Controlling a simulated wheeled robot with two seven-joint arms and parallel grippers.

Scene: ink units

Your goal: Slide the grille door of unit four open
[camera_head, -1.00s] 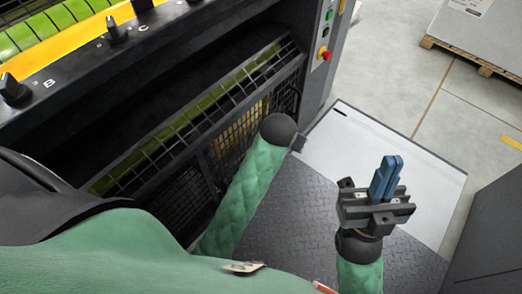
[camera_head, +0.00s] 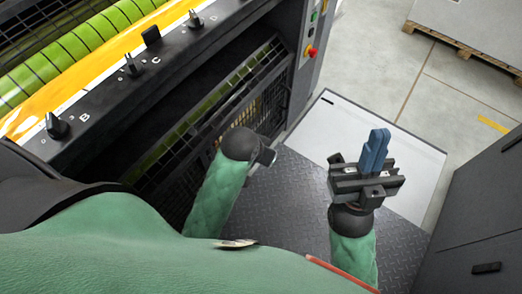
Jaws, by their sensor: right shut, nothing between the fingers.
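A black grille (camera_head: 270,112) stands in the opening low on the printing machine, under the knob panel. My arm hides part of it, and no handle on it can be made out. No unit number can be read, so I cannot tell whether this is unit four. My right gripper (camera_head: 374,148) has blue fingers, pressed together and empty. It is held up over the floor plates to the right of the grille, clear of the machine.
A red button (camera_head: 311,52) sits on the machine's end post. A dark cabinet (camera_head: 470,215) stands at right. A pallet (camera_head: 468,48) is at the back right.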

